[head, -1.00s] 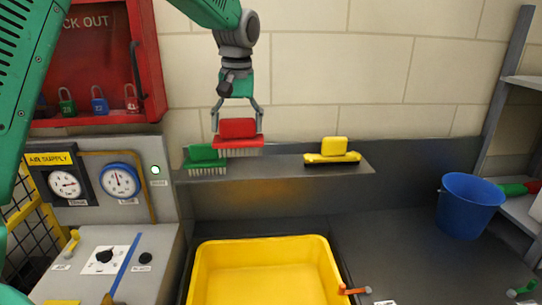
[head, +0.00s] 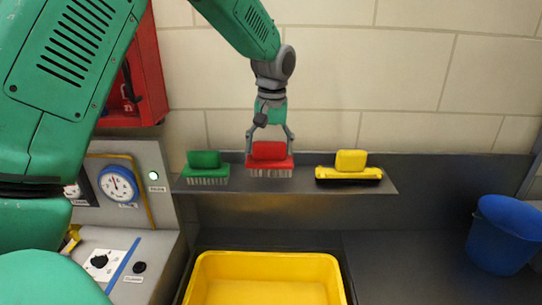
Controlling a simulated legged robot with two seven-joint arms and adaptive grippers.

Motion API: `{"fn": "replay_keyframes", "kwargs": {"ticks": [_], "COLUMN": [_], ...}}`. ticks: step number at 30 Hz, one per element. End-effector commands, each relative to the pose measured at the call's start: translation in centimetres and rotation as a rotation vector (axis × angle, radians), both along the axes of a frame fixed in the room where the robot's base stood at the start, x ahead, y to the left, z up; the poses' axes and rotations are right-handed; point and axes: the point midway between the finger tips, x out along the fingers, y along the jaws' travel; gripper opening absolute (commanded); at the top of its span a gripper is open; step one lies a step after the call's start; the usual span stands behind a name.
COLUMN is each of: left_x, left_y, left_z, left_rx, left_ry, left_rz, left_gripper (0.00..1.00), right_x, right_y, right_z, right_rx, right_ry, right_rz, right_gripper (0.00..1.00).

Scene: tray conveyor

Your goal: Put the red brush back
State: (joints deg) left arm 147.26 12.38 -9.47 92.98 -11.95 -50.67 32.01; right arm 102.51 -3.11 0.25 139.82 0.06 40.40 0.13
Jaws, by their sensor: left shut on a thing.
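The red brush (head: 270,162) has a red block handle and pale bristles pointing down. It is at the grey shelf (head: 300,190), between the green brush (head: 205,170) on the left and the yellow brush (head: 349,170) on the right. My left gripper (head: 270,148) comes down from above and is shut on the red brush's handle. The bristles appear at shelf height; I cannot tell for sure whether they touch it. My right gripper is not in view.
A yellow tub (head: 265,280) stands below the shelf. A blue bucket (head: 502,235) is at the right on the dark counter (head: 410,260). A panel with a blue gauge (head: 118,184) and a red cabinet (head: 150,80) are at the left.

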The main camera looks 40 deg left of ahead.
Motion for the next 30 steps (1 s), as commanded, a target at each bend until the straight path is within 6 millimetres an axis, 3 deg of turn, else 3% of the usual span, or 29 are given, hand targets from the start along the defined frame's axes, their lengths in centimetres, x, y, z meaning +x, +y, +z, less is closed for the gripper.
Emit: {"fn": "replay_keyframes", "kwargs": {"ticks": [5, 11, 12, 13, 23, 30], "left_x": [-0.2, -0.1, -0.1, -0.1, -0.1, -0.1], "left_y": [-0.2, -0.5, -0.5, -0.5, -0.2, -0.5], "left_z": [-2.3, -2.4, -2.4, -2.4, -2.2, 1.5], "left_rx": [0.000, 0.003, 0.004, 0.004, 0.001, 0.004], "left_ry": [0.001, 0.001, 0.002, 0.002, -0.002, -0.006], "left_rz": [0.001, 0.000, 0.000, 0.000, 0.001, 0.000], "left_gripper": [0.40, 0.40, 0.90, 0.99, 0.99, 0.99], "right_x": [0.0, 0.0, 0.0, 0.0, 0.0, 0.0], "right_y": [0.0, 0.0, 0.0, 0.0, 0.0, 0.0], "right_z": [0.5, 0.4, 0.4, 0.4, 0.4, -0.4], "right_rx": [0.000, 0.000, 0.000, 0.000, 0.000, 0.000], "right_ry": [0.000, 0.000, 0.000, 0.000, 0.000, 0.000], "right_rz": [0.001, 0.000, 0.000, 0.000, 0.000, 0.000], "right_gripper": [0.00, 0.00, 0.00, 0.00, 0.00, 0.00]}}
